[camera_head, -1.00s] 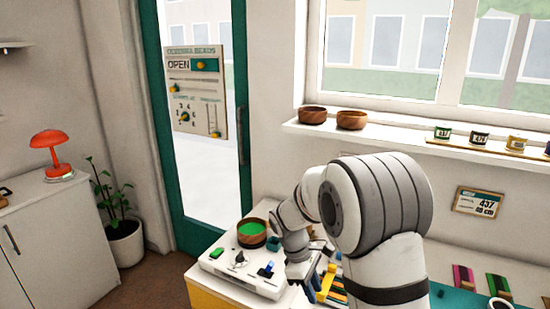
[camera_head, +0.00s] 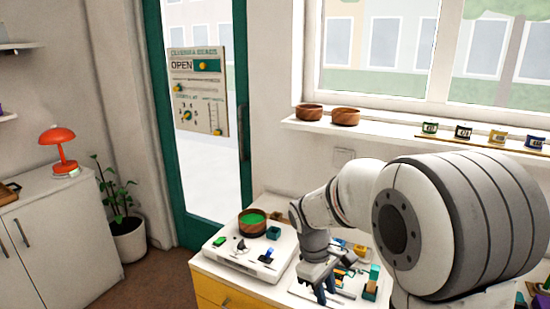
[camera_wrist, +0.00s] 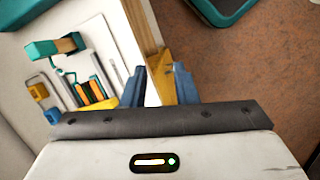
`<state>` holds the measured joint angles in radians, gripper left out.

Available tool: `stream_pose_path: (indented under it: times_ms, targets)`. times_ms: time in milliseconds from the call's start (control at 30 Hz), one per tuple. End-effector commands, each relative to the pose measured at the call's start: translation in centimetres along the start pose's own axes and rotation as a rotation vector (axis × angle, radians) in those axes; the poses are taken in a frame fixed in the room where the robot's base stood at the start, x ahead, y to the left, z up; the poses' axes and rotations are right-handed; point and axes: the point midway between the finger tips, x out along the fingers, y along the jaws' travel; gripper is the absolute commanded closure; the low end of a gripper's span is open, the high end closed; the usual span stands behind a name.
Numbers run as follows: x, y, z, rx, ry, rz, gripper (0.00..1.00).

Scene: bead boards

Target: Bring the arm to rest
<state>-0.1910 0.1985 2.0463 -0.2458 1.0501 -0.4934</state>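My arm (camera_head: 345,195) reaches from the right foreground over the white worktop, bent at the elbow with its wrist pointing down. My gripper (camera_head: 325,285) is near the worktop's front edge, in front of the small tools and blocks. In the wrist view, the blue fingers of my gripper (camera_wrist: 160,88) stand apart with nothing between them. The worktop edge and a yellow front show behind the gap. The gripper looks empty.
A white board (camera_head: 240,258) with a wooden bowl of green beads (camera_head: 252,222) lies left of my gripper. Two wooden bowls (camera_head: 309,112) stand on the sill. The floor (camera_head: 150,280) at left is clear.

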Motion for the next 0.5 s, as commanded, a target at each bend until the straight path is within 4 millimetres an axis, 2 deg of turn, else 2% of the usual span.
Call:
stream_pose_path:
  times_ms: [167, 300, 500]
  targets:
    - [-2.1, -1.4, 3.9, 0.184, 0.092, -0.005, 0.74]
    - [-3.5, -3.4, 7.7, 0.381, 0.188, -0.018, 0.74]
    - [-4.2, -6.5, 12.0, 0.645, 0.317, -0.048, 0.74]
